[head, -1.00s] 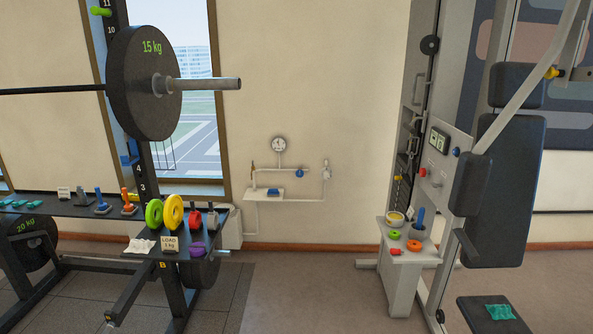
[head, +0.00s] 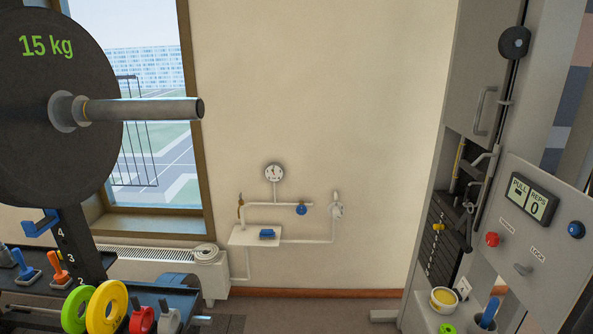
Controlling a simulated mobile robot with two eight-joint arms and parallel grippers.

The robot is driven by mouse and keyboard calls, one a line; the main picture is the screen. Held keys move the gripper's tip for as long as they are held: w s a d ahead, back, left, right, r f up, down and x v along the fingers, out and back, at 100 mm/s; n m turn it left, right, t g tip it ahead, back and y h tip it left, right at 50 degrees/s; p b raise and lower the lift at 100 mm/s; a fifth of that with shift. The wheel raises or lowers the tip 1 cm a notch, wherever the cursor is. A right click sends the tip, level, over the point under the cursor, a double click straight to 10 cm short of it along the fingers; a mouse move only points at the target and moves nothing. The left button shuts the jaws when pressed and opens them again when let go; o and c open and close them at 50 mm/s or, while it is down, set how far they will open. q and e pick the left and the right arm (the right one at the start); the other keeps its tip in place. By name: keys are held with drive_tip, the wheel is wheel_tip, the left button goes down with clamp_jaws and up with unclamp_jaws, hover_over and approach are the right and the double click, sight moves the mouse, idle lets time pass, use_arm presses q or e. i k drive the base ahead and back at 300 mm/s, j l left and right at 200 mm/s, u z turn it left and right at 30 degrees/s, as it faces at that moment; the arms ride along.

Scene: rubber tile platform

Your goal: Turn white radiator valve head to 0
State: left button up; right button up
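A white rounded piece (head: 205,252) that looks like the radiator valve head sits at the right end of the white radiator (head: 150,257), under the window. Its markings are too small to read, so I cannot tell its setting. Neither of my grippers shows in the head view.
A barbell with a 15 kg plate (head: 60,110) stands close on the left, above a shelf with coloured handles and rings. Wall pipes carry a gauge (head: 274,173) and a blue knob (head: 301,209). A cable machine (head: 530,230) stands right. Floor between looks clear.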

sight(335, 210)
drive_tip(key=i+l, duration=0.1)
drive_tip(key=i, duration=1.6)
drive_tip(key=i+u, duration=0.3)
drive_tip(key=i, duration=0.15)
